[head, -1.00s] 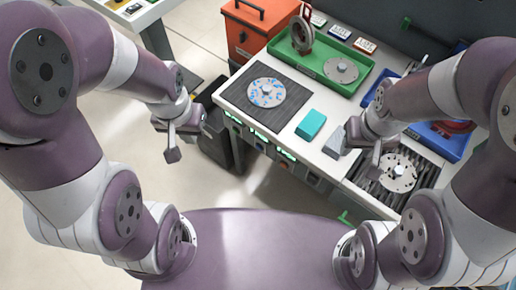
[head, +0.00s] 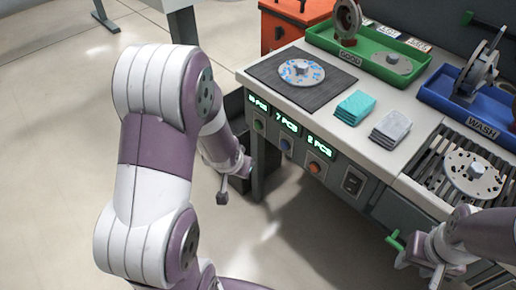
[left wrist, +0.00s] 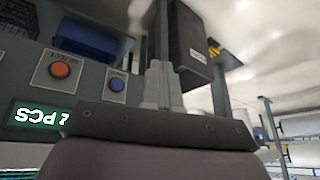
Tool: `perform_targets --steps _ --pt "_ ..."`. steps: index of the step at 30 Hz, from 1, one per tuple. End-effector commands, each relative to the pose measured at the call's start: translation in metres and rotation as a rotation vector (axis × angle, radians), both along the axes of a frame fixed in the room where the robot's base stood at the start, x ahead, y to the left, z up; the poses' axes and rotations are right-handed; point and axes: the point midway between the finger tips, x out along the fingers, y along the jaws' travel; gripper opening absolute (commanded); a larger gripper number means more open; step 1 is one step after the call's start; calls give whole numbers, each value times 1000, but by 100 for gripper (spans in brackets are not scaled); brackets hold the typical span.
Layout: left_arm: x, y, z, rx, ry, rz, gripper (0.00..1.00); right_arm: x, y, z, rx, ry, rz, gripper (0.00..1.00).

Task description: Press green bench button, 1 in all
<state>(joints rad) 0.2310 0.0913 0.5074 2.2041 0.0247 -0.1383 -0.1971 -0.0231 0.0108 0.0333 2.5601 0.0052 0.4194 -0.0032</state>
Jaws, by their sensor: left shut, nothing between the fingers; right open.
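My left gripper (head: 244,166) is shut and empty, low in front of the panel's left end, apart from the green button in the head view. In the left wrist view its closed fingers (left wrist: 160,88) point past the panel, which appears upside down. The green button cannot be made out there. My right gripper (head: 415,256) is open, low at the bottom right, beside the bench front; its fingers show poorly.
Open floor lies left.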

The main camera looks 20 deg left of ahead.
Motion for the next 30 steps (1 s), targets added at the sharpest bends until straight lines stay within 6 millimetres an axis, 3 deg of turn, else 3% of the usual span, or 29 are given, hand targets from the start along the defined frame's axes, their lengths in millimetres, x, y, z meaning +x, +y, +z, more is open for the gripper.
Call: perform_targets --steps 1,3,6,10,12,15,18,30 --pt "9 8 -45 20 -39 -1 0 0 0 -42 0 0 0 45" --pt "25 21 -73 64 -116 -11 0 0 0 -71 0 0 0 45" --pt "50 41 -110 151 -246 -33 0 0 0 -112 0 0 0 45" --pt "84 71 -136 326 -458 -70 0 0 0 -159 0 0 0 45" --pt "99 84 -128 451 -581 -94 0 0 0 -172 0 0 0 45" --pt "110 93 -100 588 -699 -121 0 0 0 -170 0 0 0 45" --pt "114 96 -85 650 -749 -131 0 0 0 -168 0 -1 0 45" --pt "117 95 -82 664 -761 -136 0 0 0 -168 0 0 0 45"
